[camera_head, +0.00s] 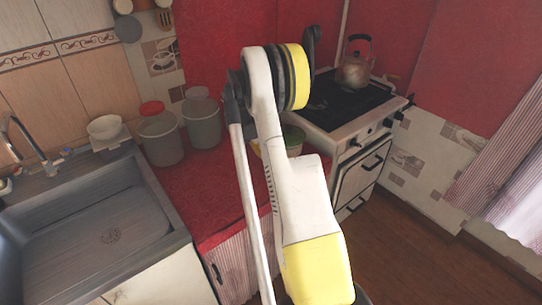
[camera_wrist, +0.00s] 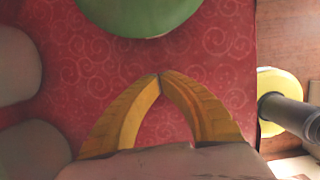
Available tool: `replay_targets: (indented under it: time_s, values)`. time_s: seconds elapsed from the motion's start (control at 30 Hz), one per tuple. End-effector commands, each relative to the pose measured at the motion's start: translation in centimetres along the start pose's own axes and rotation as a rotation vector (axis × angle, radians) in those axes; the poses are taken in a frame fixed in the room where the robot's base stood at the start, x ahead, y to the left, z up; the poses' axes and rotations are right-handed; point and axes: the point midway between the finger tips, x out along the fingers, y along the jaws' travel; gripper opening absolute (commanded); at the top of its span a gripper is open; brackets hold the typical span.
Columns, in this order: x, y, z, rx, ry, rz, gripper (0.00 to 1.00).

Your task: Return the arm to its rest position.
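In the wrist view, my gripper (camera_wrist: 159,76) has two yellow fingers whose tips meet, with nothing between them. It is over the red patterned counter cloth (camera_wrist: 225,60). In the head view, my white and yellow arm rises through the middle of the picture and bends at a high joint.
Two grey containers (camera_head: 162,143) (camera_head: 202,122) stand on the red counter (camera_head: 200,185) left of my arm. The sink (camera_head: 95,220) is at the left, with a white bowl (camera_head: 104,127) behind it. A stove (camera_head: 345,105) with a kettle (camera_head: 355,70) stands behind right. Wooden floor (camera_head: 420,250) is open at right.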

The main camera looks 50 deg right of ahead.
Motion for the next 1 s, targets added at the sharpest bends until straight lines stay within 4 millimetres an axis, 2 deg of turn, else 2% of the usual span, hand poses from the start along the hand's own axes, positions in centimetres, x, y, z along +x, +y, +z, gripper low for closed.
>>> replay_targets:
  time_s: [0.03, 0.1, 0.3, 0.43, 0.67, 0.77, 0.87, 0.97, 1.0]
  values:
    - [-1.9, 0.0, 0.1, -0.001, 0.000, 0.000, 0.00]
    - [-3.5, 0.0, 0.1, -0.001, 0.000, 0.000, 0.00]
    - [-6.6, 0.0, 0.1, -0.001, 0.000, 0.000, 0.00]
    - [-7.4, 0.0, 0.1, -0.001, 0.000, 0.000, 0.00]
    - [-7.5, 0.0, 0.0, 0.000, 0.000, 0.000, 0.00]
    - [-8.4, 0.1, -0.4, 0.015, 0.001, 0.010, 0.00]
    - [-11.3, 0.1, -2.0, 0.072, 0.006, 0.044, 0.00]
    - [-16.0, -0.3, -4.9, 0.184, 0.025, 0.101, 0.00]
    - [-18.2, -0.7, -6.3, 0.237, 0.038, 0.129, 0.00]
